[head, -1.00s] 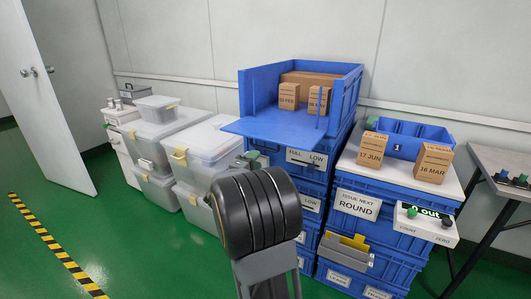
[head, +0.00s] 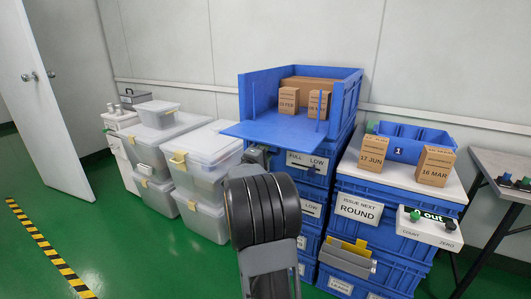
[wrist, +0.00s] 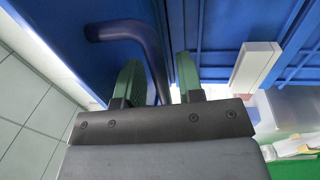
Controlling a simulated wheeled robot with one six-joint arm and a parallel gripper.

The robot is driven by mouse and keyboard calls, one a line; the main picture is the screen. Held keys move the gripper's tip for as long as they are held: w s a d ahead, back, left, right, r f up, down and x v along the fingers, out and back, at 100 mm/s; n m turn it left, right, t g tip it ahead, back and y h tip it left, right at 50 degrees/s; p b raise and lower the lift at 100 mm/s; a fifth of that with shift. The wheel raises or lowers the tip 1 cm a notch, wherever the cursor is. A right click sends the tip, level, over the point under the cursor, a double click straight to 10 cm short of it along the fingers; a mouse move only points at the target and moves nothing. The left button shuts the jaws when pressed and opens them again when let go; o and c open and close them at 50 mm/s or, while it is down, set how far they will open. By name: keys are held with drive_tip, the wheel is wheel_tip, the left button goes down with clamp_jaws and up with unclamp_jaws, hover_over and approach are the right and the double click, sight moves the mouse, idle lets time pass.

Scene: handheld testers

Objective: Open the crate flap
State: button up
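The blue crate (head: 349,100) stands on top of the middle stack. Its flap (head: 265,132) is folded down and sticks out nearly level at the front, so the inside shows. In the wrist view a bent blue handle bar (wrist: 122,30) runs down between the two green fingers of my gripper (wrist: 158,80). The fingers stand apart on either side of the bar, with narrow gaps visible. In the head view my gripper is mostly hidden behind my arm, just below the flap's left front part.
Boxes (head: 289,99) stand inside the crate. Clear lidded bins (head: 205,160) stand to the left. A white-topped stack with a blue tray (head: 400,148) and cartons is close on the right. Green floor (head: 120,235) is free at the front left.

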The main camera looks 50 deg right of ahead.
sight(265, 143)
clamp_jaws()
drive_tip(key=shift+r+p, duration=0.15)
drive_tip(key=shift+p, duration=0.15)
drive_tip(key=r+y+p, duration=0.1)
drive_tip(key=r+p, duration=0.1)
drive_tip(key=p, duration=0.3)
drive_tip(key=shift+a, duration=0.15)
drive_tip(key=r+y+p, duration=0.1)
drive_tip(key=p, duration=0.6)
drive_tip(key=shift+a+r+g+p, duration=0.1)
drive_tip(key=shift+r+g+p, duration=0.15)
drive_tip(key=shift+g+p, duration=0.05)
drive_tip(key=shift+s+f, duration=0.1)
drive_tip(key=shift+f, duration=0.2)
drive_tip(key=shift+o, duration=0.6)
unclamp_jaws()
